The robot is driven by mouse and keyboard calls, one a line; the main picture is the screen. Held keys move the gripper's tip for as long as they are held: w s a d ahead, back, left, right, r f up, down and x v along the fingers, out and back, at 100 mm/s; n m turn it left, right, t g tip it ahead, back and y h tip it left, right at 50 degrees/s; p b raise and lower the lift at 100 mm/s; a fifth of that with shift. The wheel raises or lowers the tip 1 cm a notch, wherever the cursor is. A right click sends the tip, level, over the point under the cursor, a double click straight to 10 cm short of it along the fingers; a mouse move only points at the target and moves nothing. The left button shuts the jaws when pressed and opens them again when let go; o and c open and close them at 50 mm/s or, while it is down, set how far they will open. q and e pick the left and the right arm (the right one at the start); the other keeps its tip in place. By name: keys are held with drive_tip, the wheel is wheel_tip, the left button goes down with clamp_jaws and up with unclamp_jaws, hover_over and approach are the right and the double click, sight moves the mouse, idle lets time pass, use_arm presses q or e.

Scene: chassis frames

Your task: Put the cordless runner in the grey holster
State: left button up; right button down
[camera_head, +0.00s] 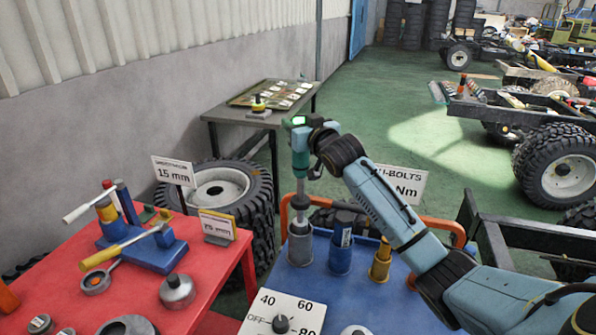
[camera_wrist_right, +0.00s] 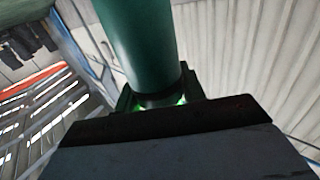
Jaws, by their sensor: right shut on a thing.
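The cordless runner (camera_head: 300,160) stands upright, a slim grey-green tool with a bright green spot near its top. My right gripper (camera_head: 302,130) is shut on its upper part. In the right wrist view a dark green cylinder, part of the runner (camera_wrist_right: 140,45), rises from between the jaws (camera_wrist_right: 160,100), with a green glow beside it. The grey holster (camera_head: 300,248) stands at the back left of the blue table, directly below the runner. The runner's lower end meets the holster's mouth in the picture; how deep it sits I cannot tell. My left gripper is out of view.
A blue holster (camera_head: 340,256) and a yellow holster (camera_head: 380,262) stand to the right of the grey one. An orange rail (camera_head: 440,224) runs behind them. A dial panel (camera_head: 283,318) is in front. A red table (camera_head: 215,268) with tools stands at the left.

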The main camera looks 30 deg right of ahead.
sight(298, 162)
wheel_tip(298, 162, down, 11)
drive_tip(key=shift+r, duration=0.2)
idle(0.3)
drive_tip(key=shift+f, duration=0.1)
drive_tip(key=c, duration=0.8)
unclamp_jaws()
drive_tip(key=shift+f, duration=0.25)
drive_tip(key=shift+c, duration=0.2)
drive_tip(key=shift+s+r, duration=0.1)
drive_tip(key=shift+r, duration=0.05)
drive_tip(key=s+a, duration=0.1)
drive_tip(key=s, duration=1)
drive_tip(key=shift+s, duration=0.4)
